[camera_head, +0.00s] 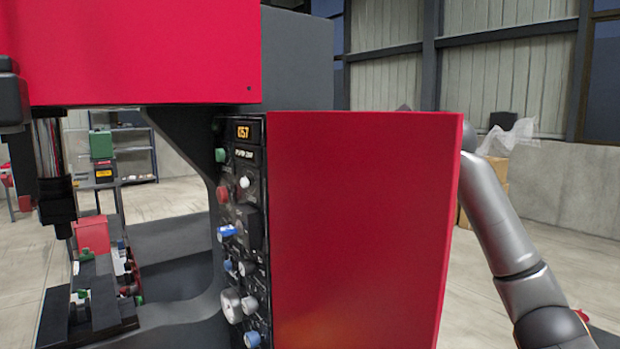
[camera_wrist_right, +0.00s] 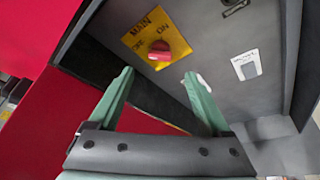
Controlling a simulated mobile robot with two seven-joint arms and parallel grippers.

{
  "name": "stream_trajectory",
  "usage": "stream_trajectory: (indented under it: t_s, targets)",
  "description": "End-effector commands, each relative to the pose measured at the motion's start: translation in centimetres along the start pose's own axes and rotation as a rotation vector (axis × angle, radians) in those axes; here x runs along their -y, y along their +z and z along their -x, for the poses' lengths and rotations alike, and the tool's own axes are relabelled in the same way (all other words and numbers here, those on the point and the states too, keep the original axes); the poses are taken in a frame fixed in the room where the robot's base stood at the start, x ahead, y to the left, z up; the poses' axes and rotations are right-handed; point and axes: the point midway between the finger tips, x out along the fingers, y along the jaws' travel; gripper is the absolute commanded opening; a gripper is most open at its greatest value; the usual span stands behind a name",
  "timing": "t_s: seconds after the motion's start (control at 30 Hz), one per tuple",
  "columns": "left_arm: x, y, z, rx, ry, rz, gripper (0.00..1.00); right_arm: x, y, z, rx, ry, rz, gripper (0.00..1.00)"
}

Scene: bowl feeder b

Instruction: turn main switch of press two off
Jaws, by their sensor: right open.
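The main switch is a red knob (camera_wrist_right: 160,56) on a yellow plate (camera_wrist_right: 135,38) lettered MAIN, with ON at its side, on a grey panel in the right wrist view. I cannot tell for sure which mark the knob points to. My right gripper (camera_wrist_right: 157,78) is open, its two green fingers spread on either side of the knob in the picture. The fingertips look short of the knob and nothing is between them. In the head view my right arm (camera_head: 500,215) reaches behind the red cabinet (camera_head: 360,230), which hides its gripper. My left gripper is not in view.
A control panel (camera_head: 240,190) with several buttons, knobs and a display showing 057 faces left on the press. The red press head (camera_head: 140,50) is above. A white label (camera_wrist_right: 246,64) is on the grey panel. Floor right of the cabinet is mostly clear.

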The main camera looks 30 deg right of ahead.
Motion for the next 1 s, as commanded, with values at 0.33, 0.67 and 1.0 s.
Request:
stream_trajectory:
  t_s: [0.33, 0.67, 1.0]
  targets:
    - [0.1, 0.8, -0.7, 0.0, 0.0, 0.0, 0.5, 0.0, 0.0, 4.9, 0.0, 0.0, 0.001, 0.82]
    - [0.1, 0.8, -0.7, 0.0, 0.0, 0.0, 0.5, 0.0, 0.0, 5.2, -0.001, 0.0, 0.0, 0.82]
    - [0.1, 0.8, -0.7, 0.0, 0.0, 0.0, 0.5, 0.0, 0.0, 5.2, -0.001, 0.0, 0.0, 0.82]
